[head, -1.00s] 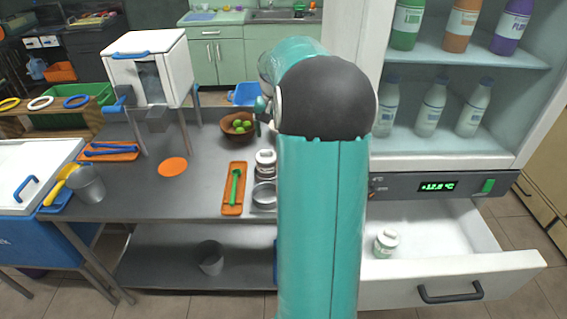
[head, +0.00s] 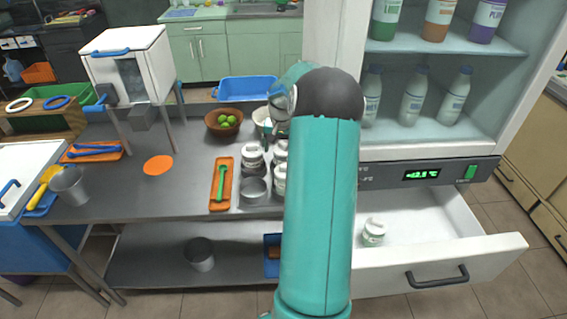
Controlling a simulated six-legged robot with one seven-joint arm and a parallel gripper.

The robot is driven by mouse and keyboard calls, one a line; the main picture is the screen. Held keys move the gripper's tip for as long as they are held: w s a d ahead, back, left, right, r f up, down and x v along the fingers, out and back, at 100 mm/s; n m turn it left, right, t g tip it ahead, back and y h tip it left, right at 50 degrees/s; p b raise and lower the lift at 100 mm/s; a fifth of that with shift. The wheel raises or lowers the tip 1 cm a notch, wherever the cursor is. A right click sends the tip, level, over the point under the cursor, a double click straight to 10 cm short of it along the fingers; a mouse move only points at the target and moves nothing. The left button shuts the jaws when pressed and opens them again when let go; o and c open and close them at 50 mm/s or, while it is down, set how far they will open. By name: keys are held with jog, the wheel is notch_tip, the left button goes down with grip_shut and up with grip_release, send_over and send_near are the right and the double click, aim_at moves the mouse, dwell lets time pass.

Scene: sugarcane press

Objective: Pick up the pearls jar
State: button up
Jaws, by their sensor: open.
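A small white-lidded jar (head: 373,231) with a greenish label stands upright in the open drawer below the fridge cabinet. Several similar jars (head: 252,156) stand grouped on the metal counter, partly hidden behind my arm. The labels are too small to read, so I cannot tell which jar holds pearls. My teal arm rises through the middle of the head view, with its dark rounded joint in front of the counter.
The drawer (head: 440,250) is pulled out at the right. Bottles fill the shelves above it. The counter holds an orange tray (head: 221,184) with a green tool, a bowl of limes (head: 224,122), a metal cup (head: 70,185) and a white press box (head: 130,65).

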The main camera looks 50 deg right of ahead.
jog(key=f, duration=0.4)
jog(key=shift+w+d, duration=0.15)
jog(key=shift+d, duration=0.2)
jog(key=shift+c, duration=0.2)
jog(key=c, duration=1.3)
